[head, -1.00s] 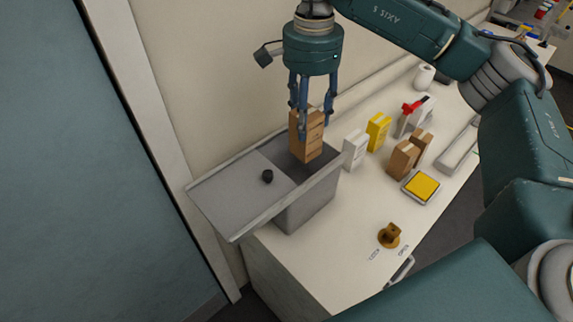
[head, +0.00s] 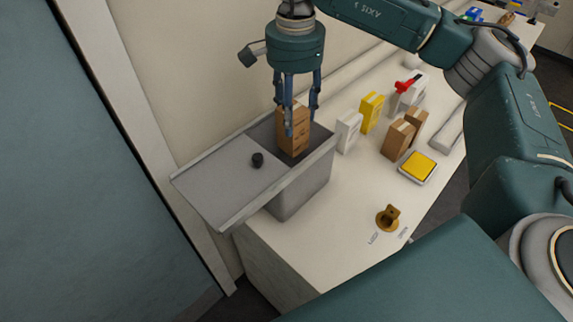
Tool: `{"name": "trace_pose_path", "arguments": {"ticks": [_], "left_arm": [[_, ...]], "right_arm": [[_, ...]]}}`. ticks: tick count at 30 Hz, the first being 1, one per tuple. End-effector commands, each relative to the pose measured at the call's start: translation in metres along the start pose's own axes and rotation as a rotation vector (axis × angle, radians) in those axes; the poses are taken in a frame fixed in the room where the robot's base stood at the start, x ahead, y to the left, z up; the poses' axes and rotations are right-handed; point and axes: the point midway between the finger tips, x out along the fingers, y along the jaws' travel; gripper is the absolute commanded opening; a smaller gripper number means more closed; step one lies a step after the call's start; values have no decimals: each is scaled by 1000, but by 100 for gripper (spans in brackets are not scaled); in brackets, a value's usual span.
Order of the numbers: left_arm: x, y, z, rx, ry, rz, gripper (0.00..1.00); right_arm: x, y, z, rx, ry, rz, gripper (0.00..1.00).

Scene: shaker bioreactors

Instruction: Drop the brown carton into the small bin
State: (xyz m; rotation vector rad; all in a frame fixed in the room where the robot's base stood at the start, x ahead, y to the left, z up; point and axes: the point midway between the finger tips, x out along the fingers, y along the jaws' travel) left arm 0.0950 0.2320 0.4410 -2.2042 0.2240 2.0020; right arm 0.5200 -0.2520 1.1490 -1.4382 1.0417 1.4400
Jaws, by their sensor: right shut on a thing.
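A brown carton (head: 294,134) is held upright between the fingers of my right gripper (head: 298,112). The gripper points down and is shut on it. The carton is over the open part of the small grey bin (head: 302,190), its lower end at about the height of the bin's mouth. Whether its lower end is inside the bin is hard to tell. The bin's grey sliding lid (head: 222,186) with a black knob (head: 257,160) sits to the left, leaving the right part open. My left gripper is not in view.
On the white counter (head: 330,250) right of the bin stand a white carton (head: 348,131), a yellow carton (head: 370,111) and more brown cartons (head: 397,139). A yellow pad (head: 418,166) and a brass latch knob (head: 388,217) are nearer. A wall is behind the bin.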

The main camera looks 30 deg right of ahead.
Motion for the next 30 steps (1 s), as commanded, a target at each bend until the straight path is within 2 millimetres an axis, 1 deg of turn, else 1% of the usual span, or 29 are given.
{"name": "trace_pose_path", "arguments": {"ticks": [1, 4, 5, 7, 8, 14, 16, 20, 23, 30], "left_arm": [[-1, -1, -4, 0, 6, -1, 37], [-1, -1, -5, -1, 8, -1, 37], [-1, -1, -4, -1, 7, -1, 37], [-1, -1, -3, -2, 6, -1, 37], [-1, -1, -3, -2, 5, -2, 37], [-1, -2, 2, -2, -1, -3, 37], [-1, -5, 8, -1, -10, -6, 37], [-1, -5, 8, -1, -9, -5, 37], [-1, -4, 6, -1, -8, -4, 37], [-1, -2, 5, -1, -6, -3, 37]], "right_arm": [[-1, 0, 0, 0, 0, -1, 0], [-1, 0, 0, 0, 0, -1, 0], [-1, 0, 0, 0, 0, -1, 53], [-1, 0, 0, 0, 0, -1, 67], [-1, 0, 0, 0, 0, -1, 69], [-1, 0, 0, 0, 0, 0, 69], [-1, 0, 0, 0, 0, 0, 69], [-10, -1, 0, 0, 1, -2, 69], [-26, -1, 0, -1, 1, -4, 69], [-80, -2, 0, 1, 2, -4, 69]]}}
